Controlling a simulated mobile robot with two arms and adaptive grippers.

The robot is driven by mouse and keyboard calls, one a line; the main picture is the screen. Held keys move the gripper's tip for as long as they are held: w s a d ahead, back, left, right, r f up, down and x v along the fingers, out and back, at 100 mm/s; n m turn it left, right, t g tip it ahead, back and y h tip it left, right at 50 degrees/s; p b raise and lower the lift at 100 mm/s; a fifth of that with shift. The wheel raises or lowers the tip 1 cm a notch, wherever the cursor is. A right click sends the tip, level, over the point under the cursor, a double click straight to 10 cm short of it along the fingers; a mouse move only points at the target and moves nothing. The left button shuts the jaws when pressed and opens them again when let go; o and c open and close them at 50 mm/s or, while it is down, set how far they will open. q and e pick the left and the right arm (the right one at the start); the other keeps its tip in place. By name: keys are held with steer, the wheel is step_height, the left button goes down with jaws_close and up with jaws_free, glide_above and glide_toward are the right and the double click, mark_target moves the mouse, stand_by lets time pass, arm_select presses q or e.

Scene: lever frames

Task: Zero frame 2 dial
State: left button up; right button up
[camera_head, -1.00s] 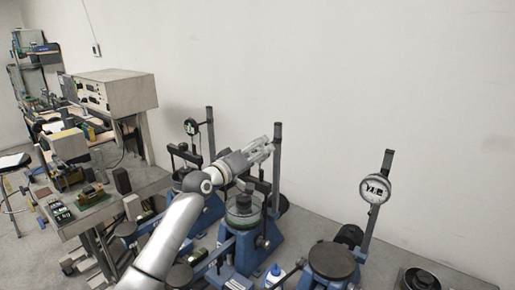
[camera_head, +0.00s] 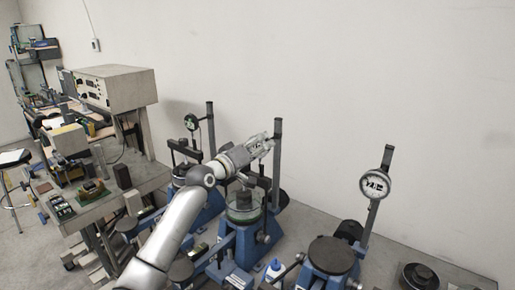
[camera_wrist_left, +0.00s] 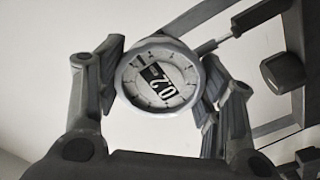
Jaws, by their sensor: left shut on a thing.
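In the head view three blue lever frames stand in a row. The middle frame (camera_head: 243,243) has a dark upright post (camera_head: 277,165) and a round platform. My left gripper (camera_head: 262,144) is beside the upper part of this post. In the left wrist view a round dial (camera_wrist_left: 150,82) with a pale rim sits between my left fingers (camera_wrist_left: 158,85), which are shut on its sides. The needle is too unclear to read. My right gripper is out of view.
The left frame carries a dark dial with a green face (camera_head: 191,122). The right frame carries a white dial (camera_head: 375,184) on a leaning post. A small white bottle with a blue cap (camera_head: 274,269) stands between frames. A cluttered workbench (camera_head: 105,200) is at left.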

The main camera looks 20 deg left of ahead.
arm_select(q)
steer(key=m+b, duration=0.1)
steer(key=b, duration=0.1)
steer(key=m+b, duration=0.2)
steer(key=shift+f+m, duration=0.25)
steer(key=shift+m, duration=0.05)
steer(key=shift+m+b, duration=0.8)
steer(key=shift+m, duration=0.1)
steer(key=m+b, duration=0.1)
steer(key=m, duration=0.1)
steer(key=shift+r+m+b, duration=0.15)
steer(key=shift+m+b, duration=0.15)
steer(key=m, duration=0.3)
steer(key=shift+r+b, duration=0.1)
steer(key=shift+b, duration=0.3)
steer(key=shift+m, duration=1.7)
